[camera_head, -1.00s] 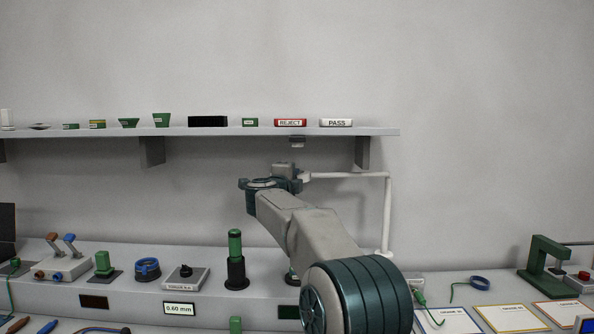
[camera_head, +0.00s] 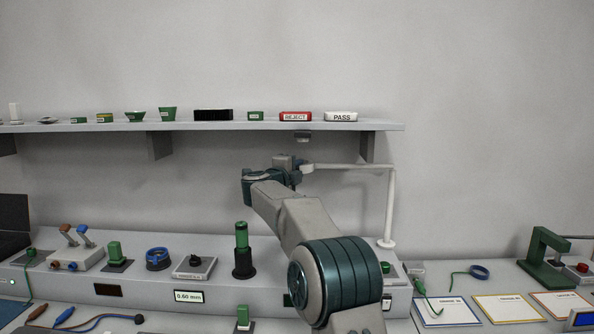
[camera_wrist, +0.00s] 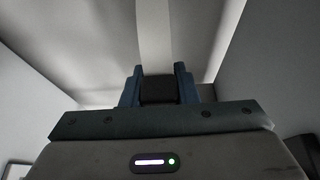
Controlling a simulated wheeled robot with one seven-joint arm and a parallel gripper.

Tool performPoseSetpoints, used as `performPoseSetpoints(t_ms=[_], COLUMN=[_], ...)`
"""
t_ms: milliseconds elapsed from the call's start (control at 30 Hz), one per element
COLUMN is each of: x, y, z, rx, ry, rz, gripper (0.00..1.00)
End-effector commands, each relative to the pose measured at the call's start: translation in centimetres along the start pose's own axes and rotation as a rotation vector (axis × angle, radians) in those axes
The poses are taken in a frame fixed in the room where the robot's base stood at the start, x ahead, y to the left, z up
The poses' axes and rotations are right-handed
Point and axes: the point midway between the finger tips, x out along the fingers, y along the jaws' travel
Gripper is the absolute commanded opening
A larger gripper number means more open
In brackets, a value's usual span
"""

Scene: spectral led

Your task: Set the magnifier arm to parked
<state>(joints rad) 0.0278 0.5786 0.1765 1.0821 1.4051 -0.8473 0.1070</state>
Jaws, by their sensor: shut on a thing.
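The magnifier arm is a white upright post (camera_head: 391,210) with a thin white bar (camera_head: 350,167) reaching left from its top, below the wall shelf. My gripper (camera_head: 299,164) is at the left end of this bar. In the wrist view, the blue fingers of my gripper (camera_wrist: 159,88) are shut on a dark block (camera_wrist: 158,90), which appears to be the grip at the bar's end. A pale strip (camera_wrist: 154,40) runs away beyond it. The magnifier's lens cannot be made out, and my gripper partly hides the bar's end.
The wall shelf (camera_head: 385,126) is close above the bar, with a small grey fixture (camera_head: 302,137) under it. A green cylinder on a black base (camera_head: 243,255) stands on the raised ledge below my arm. Cards (camera_head: 445,312) lie on the bench at right.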

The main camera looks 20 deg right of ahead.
Motion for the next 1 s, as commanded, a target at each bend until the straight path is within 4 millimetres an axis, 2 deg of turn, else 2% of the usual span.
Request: performPoseSetpoints(t_ms=[33,100,367,533,667,1000], x=[0.1,0.1,-0.2,-1.4,-3.5,-10.8], y=[-0.6,-0.5,-0.3,-0.3,-0.2,-0.3], z=[-0.1,-0.1,0.3,0.3,0.2,0.0], rx=[0.003,0.003,0.001,0.001,0.002,0.002], ry=[-0.003,-0.003,-0.008,-0.009,-0.009,-0.005], rz=[-0.009,-0.008,-0.005,-0.004,-0.006,-0.006], gripper=[0.36,0.49,0.49,0.49,0.49,0.49])
